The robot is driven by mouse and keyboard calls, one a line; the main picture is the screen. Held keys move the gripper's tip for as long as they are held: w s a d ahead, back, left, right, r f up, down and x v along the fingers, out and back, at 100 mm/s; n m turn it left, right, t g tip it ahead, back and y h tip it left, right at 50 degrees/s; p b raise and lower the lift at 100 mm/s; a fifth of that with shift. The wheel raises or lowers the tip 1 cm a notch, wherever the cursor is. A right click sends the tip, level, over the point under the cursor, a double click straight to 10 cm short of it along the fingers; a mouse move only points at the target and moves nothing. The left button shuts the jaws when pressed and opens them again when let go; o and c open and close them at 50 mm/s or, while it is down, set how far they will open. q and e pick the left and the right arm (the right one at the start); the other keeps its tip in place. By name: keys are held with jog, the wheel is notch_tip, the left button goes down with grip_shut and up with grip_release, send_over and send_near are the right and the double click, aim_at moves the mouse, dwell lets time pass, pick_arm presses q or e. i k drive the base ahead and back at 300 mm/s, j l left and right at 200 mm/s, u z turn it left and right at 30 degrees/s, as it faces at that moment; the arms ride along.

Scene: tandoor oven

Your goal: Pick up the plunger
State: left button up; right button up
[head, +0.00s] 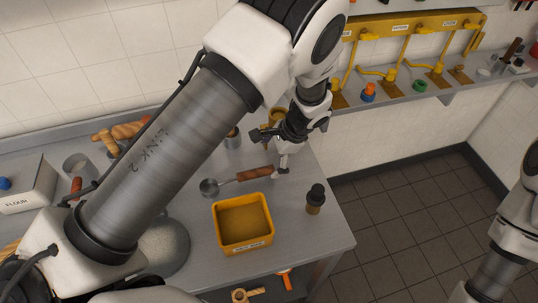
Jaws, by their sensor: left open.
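I cannot tell for certain which object is the plunger. A short upright item with a black top and brown lower part (315,199) stands near the right edge of the steel table and may be it. My left gripper (271,151) is open above the table, up and left of that item and apart from it. Its lower finger is close to the wooden handle of a ladle (254,174); I cannot tell whether they touch. The gripper partly hides small items behind it. My right gripper is out of view; only part of my right arm shows.
A yellow bin (243,249) stands at the table front, left of the upright item. A flour box (27,188) and metal cup (77,166) are at the left. A wall shelf (400,102) with yellow fixtures runs at upper right. Open tiled floor lies right.

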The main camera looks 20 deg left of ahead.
aim_at(315, 197)
jog(key=k+l, duration=0.3)
jog(key=k, duration=0.15)
jog(key=k+l, duration=0.25)
jog(key=k, duration=0.2)
